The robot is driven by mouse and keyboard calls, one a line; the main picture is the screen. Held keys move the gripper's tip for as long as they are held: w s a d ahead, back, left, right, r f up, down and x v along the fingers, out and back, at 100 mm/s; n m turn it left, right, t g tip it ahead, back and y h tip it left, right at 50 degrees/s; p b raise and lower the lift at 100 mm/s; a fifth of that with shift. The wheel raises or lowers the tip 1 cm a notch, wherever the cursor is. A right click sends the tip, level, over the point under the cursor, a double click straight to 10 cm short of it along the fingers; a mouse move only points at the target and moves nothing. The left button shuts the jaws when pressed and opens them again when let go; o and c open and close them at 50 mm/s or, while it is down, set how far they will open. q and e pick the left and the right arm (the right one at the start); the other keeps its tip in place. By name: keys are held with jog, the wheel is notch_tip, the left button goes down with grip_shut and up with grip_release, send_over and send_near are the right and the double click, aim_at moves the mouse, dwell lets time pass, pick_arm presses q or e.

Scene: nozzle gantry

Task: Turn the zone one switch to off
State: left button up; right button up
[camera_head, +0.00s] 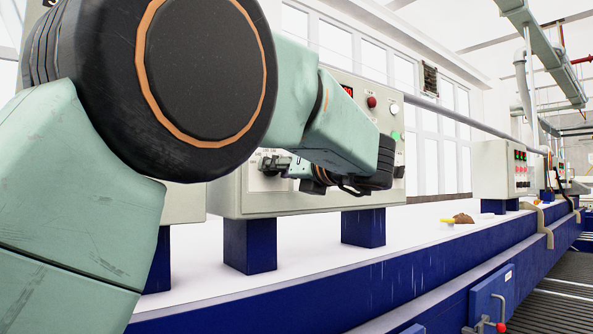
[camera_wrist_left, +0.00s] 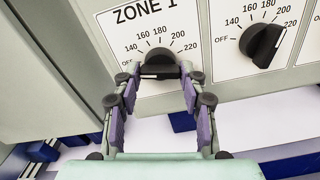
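The zone one switch (camera_wrist_left: 160,60) is a black rotary knob on a pale panel, under the label ZONE 1, in the left wrist view. Its scale runs from OFF at left to 220 at right. The knob's bar lies about level, with a white mark at its left end, on the OFF side. My left gripper (camera_wrist_left: 160,76) has its fingers apart, one on each side of the knob; I cannot tell whether they touch it. In the head view my left gripper (camera_head: 275,164) is at the control box, and my arm hides much of the panel. My right gripper is not in view.
A second black knob (camera_wrist_left: 263,42) sits close to the right, its white mark toward the high numbers. The control box (camera_head: 300,204) stands on blue posts (camera_head: 250,245) above a white surface. A brown object with a yellow handle (camera_head: 460,219) lies farther right.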

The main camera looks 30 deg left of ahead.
pick_arm(q)
jog(key=o, duration=0.4)
jog(key=shift+w+a, duration=0.1)
jog(key=shift+a, duration=0.1)
jog(key=shift+c, duration=0.2)
jog(key=shift+d, duration=0.2)
notch_tip(320, 180, up, 10)
jog(key=shift+a, duration=0.1)
jog(key=shift+f, duration=0.1)
dwell(0.4)
